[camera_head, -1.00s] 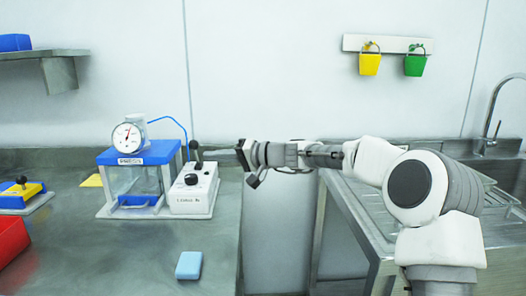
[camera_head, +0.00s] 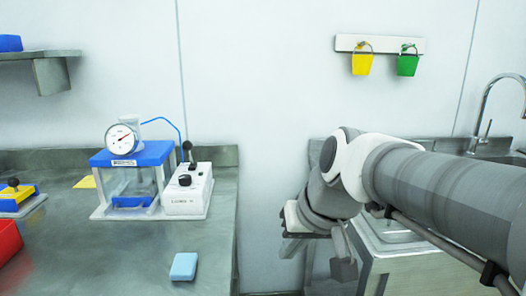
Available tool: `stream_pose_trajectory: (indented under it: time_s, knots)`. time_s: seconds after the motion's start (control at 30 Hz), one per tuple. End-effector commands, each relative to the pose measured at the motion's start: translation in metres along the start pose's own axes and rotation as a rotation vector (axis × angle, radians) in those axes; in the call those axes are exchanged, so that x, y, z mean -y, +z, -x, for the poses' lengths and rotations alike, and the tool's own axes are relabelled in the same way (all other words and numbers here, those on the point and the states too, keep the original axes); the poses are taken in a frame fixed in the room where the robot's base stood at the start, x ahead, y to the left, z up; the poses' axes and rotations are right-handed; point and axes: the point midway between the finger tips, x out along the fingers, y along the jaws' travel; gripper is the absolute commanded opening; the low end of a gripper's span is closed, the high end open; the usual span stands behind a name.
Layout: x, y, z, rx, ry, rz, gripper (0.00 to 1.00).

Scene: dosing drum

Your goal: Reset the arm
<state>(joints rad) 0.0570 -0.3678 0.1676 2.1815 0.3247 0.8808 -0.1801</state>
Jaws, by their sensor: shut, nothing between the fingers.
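My arm reaches in from the right edge and fills much of the right side of the head view. Its grey links bend at a white joint in front of the wall. My gripper (camera_head: 343,268) hangs below the wrist, over the gap between the left bench and the sink unit. It is shut and empty, and apart from the bench things. Parts of the hand are hard to make out from this side.
On the left bench (camera_head: 120,250) stand a blue-topped press with a dial (camera_head: 135,155), a white control box with a lever (camera_head: 188,192) and a light-blue block (camera_head: 184,266). A red bin (camera_head: 8,242) is at the left edge.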

Motion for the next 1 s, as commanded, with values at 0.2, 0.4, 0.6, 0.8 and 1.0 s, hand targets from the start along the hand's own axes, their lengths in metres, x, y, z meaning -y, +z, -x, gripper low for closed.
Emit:
stream_pose_trajectory:
  time_s: [0.2,0.4,0.6,0.8,1.0]
  knots:
    - [-0.047,0.07,0.02,-0.022,0.147,-0.042,0.0]
    - [-0.08,0.123,0.025,-0.04,0.235,-0.08,0.0]
    - [-0.073,0.103,0.068,-0.037,0.242,-0.083,0.0]
    - [-0.064,0.081,0.112,-0.038,0.242,-0.083,0.0]
    - [-0.055,0.057,0.157,-0.038,0.241,-0.082,0.0]
